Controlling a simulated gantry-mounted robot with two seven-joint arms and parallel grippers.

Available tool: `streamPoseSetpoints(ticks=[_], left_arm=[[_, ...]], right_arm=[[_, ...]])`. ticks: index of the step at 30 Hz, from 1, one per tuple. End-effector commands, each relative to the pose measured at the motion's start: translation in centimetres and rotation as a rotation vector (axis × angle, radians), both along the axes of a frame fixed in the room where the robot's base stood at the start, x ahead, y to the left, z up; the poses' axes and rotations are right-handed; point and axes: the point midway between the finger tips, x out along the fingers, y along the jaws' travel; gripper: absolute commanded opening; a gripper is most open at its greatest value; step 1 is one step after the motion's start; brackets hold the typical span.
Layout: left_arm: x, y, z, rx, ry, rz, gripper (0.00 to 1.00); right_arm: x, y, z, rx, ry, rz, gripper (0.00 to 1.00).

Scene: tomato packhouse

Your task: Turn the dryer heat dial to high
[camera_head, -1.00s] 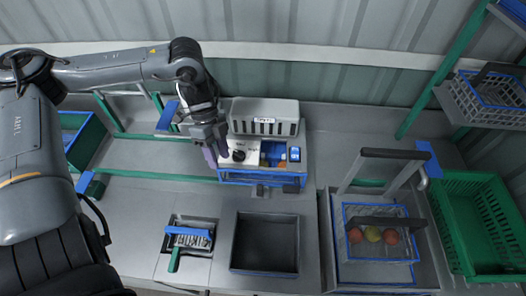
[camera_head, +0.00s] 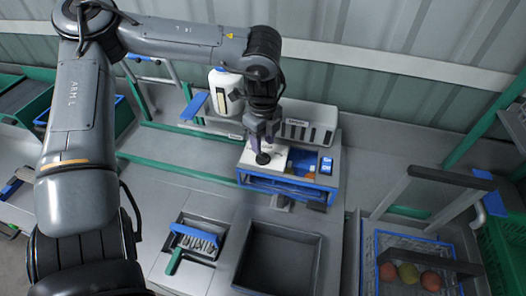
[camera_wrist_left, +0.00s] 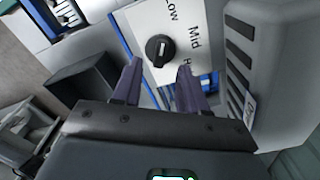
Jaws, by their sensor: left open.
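The dryer (camera_head: 318,116) is a pale vented box at the back of the bench. In front of it a white panel (camera_head: 281,156) carries the black round heat dial (camera_head: 263,158). In the left wrist view the dial (camera_wrist_left: 158,52) has a pale pointer mark, with "Low", "Mid" and a partly hidden "H" label around it. I cannot tell exactly which label the mark faces. My left gripper (camera_wrist_left: 160,78) is open, its two dark fingers apart near the dial, with nothing between the tips. In the head view the left gripper (camera_head: 262,143) hangs over the panel. My right gripper is not in view.
A white jug (camera_head: 226,90) stands behind my left arm. A blue-edged rack below the panel holds a small blue device (camera_head: 326,165). A grey bin (camera_head: 278,262), a brush tray (camera_head: 195,240) and a crate of tomatoes (camera_head: 373,250) lie in front and right.

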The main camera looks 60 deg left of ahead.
Motion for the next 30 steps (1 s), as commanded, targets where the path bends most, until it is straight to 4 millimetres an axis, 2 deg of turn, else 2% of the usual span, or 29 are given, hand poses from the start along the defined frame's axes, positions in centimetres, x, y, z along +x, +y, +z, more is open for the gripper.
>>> streamPoseSetpoints(ticks=[3,9,22,30], left_arm=[[-0.1,0.0,-1.9,-0.002,0.003,0.000,0.43],[0.0,0.0,-3.8,0.000,0.001,0.000,0.43],[0.0,0.0,-4.4,0.000,-0.001,0.001,0.43],[0.0,0.0,-4.4,0.000,0.000,0.000,0.01]], right_arm=[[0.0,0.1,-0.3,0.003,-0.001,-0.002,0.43],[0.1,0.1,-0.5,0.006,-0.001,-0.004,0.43],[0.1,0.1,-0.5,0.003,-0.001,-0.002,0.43],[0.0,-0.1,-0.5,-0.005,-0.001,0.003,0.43]])
